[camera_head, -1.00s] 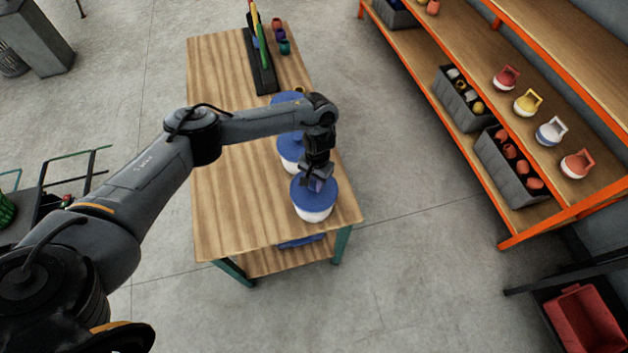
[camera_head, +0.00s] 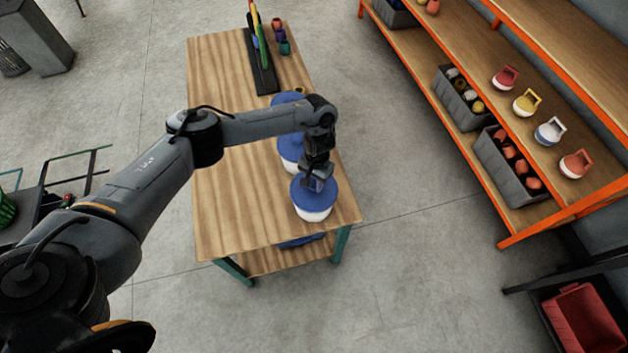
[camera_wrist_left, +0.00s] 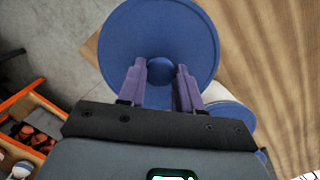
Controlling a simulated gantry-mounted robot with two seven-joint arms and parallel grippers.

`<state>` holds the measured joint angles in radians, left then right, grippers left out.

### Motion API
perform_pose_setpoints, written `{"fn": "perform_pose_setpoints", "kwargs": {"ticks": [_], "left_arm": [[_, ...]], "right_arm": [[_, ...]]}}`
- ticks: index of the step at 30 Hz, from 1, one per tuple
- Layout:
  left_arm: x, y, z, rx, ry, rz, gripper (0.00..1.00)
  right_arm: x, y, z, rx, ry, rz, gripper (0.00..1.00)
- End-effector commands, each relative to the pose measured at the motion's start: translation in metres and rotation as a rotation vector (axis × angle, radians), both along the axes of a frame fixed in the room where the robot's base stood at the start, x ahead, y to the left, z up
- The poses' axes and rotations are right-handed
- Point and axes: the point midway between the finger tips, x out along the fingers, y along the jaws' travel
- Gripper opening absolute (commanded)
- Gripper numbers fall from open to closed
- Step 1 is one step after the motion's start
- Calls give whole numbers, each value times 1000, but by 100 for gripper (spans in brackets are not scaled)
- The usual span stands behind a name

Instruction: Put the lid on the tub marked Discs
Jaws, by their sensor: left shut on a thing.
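A blue round lid (camera_head: 325,192) sits on or right at the top of a white tub (camera_head: 313,214) near the table's front right corner. My left gripper (camera_head: 317,184) is over the lid and shut on its central knob. In the left wrist view the gripper's purple fingers (camera_wrist_left: 160,85) close on the knob of the blue lid (camera_wrist_left: 160,30). I cannot tell whether the lid is fully seated. A second tub with a blue lid (camera_head: 291,150) stands just behind, and another blue lid (camera_head: 287,98) shows behind my arm. No label can be read. My right gripper is not in view.
The wooden table (camera_head: 225,215) is clear on its left side. A black rack (camera_head: 262,62) with coloured discs and several small cups stands at its far end. Orange-framed shelves (camera_head: 470,160) with bins and handled pots are at the right, across open floor.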

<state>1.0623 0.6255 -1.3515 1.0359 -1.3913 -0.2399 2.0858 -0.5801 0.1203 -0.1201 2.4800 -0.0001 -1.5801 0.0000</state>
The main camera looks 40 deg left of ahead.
Motion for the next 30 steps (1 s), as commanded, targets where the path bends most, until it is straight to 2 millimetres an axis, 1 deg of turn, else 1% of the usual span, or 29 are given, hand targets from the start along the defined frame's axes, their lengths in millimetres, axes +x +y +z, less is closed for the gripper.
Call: {"fn": "perform_pose_setpoints", "kwargs": {"ticks": [7,8,13,14,19,20,24,25,30], "left_arm": [[0,0,0,0,0,0,5],[0,0,0,0,0,0,36],[0,0,0,0,0,0,62],[0,0,0,0,0,0,64],[0,0,0,0,0,0,64],[0,0,0,0,0,0,65],[0,0,0,0,0,0,87],[0,0,0,0,0,0,89],[0,0,0,0,0,0,89]], "right_arm": [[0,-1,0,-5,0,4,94],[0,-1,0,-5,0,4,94],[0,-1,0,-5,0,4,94],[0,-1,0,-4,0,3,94],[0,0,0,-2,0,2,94],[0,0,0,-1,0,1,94],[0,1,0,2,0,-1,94],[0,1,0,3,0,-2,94],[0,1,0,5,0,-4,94]]}}
